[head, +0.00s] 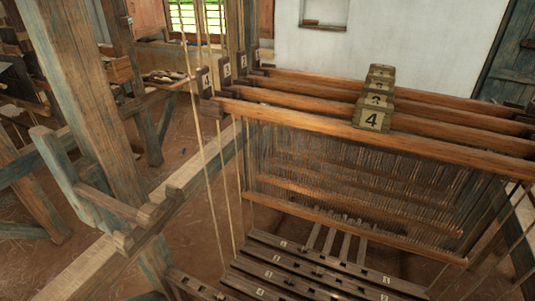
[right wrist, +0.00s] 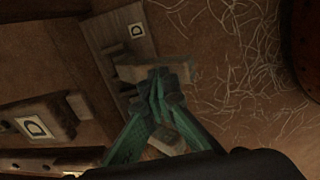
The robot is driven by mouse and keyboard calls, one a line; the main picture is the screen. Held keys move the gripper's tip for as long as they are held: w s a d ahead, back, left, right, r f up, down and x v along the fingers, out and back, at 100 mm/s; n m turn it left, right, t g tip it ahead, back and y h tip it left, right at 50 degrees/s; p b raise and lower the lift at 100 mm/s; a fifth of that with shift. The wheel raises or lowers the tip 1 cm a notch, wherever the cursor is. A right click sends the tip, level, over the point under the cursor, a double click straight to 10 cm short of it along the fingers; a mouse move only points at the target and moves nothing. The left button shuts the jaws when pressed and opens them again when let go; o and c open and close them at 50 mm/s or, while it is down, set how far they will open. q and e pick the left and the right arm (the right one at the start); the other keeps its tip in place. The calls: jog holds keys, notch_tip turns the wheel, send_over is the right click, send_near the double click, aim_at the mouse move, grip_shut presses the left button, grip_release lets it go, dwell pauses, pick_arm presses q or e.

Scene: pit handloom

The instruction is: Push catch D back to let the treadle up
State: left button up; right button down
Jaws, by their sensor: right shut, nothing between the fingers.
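My right gripper (right wrist: 159,88) is shut and empty in the right wrist view, its green fingers pointing up the picture. Its tips are at a small light-wood block (right wrist: 148,66), which looks like the catch; I cannot tell whether they touch it. The block is in front of a wooden post (right wrist: 122,40) with a white D plate (right wrist: 136,30). A second D plate (right wrist: 36,127) is on a wooden part at the left, perhaps the treadle. In the head view, numbered wooden bars (head: 300,268) lie low under the loom. Neither gripper shows there.
In the head view the loom's harness bars carry numbered blocks (head: 372,115). A thick post (head: 85,90) and a long beam (head: 110,262) stand at the left. Cords hang beside them. In the right wrist view, brown ground with pale fibres (right wrist: 225,50) is open at the right.

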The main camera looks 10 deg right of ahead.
jog(key=shift+r, duration=0.15)
jog(key=shift+s+a+r+p, duration=0.15)
jog(key=shift+r+p, duration=0.8)
jog(key=shift+p, duration=0.25)
jog(key=shift+s+r+p, duration=0.15)
jog(key=shift+r+p, duration=0.4)
jog(key=shift+p, duration=0.1)
jog(key=shift+s+a+r+p, duration=0.1)
jog(key=shift+r+p, duration=0.35)
jog(key=shift+s+r+p, duration=0.1)
jog(key=shift+r+p, duration=0.45)
jog(key=shift+p, duration=0.1)
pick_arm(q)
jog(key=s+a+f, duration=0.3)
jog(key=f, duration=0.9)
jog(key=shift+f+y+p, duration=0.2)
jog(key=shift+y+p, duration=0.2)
pick_arm(e)
jog(key=shift+s+a+r, duration=0.1)
jog(key=shift+a+r, duration=0.05)
jog(key=shift+r, duration=0.2)
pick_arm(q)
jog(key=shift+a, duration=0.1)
